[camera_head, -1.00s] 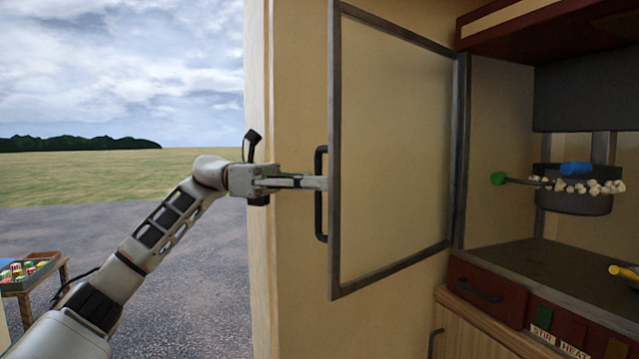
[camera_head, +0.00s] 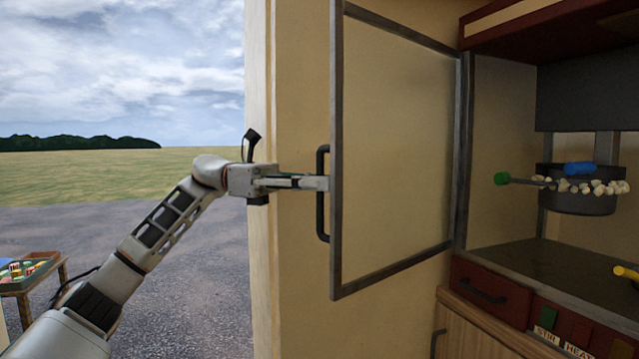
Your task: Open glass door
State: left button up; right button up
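The glass door (camera_head: 395,150) has a dark grey frame and a clear pane. It is hinged at its right side by the popcorn cabinet and stands swung open, out towards the left. Its black bar handle (camera_head: 321,222) is upright on the outer side of the left frame edge. My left gripper (camera_head: 318,183) points right and its fingertips are at the handle's middle, by the door edge. The fingers look close together, but I cannot tell whether they grip the bar. My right gripper is not in view.
Inside the cabinet, a dark kettle (camera_head: 578,200) hangs with popcorn and a blue cylinder (camera_head: 579,168) at its rim. A red drawer (camera_head: 490,290) and labelled switches sit below. A small table (camera_head: 30,275) with sweets stands far left.

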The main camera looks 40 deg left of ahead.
pick_arm(q)
jog(key=v, duration=1.2)
dwell(0.3)
jog(key=shift+s, duration=0.1)
